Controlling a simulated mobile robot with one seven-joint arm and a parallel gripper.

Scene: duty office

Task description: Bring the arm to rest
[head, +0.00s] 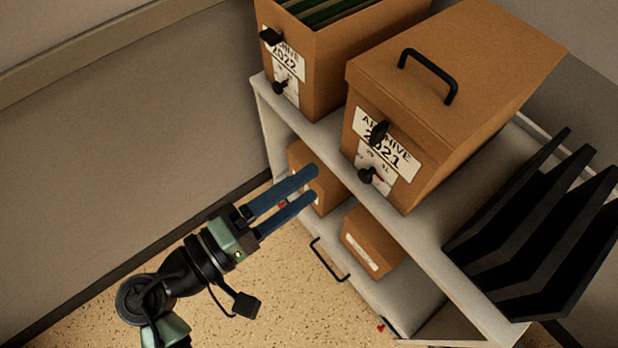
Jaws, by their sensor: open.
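My gripper (299,195) is open, with two blue fingers parallel and a gap between them. Nothing is between the fingers. It points up and right in the head view, in front of the shelf unit. In the picture its fingertips overlap a brown box (331,193) on the lower shelf; I cannot tell whether they touch it. My arm (180,275) reaches in from the lower left, above the floor.
A white shelf unit (436,242) carries a lidded box marked 2021 (450,75), an open box marked 2022 (330,45) with green files, and a black rack (545,240). A smaller box (372,240) sits below. Speckled floor (290,300) is clear at left.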

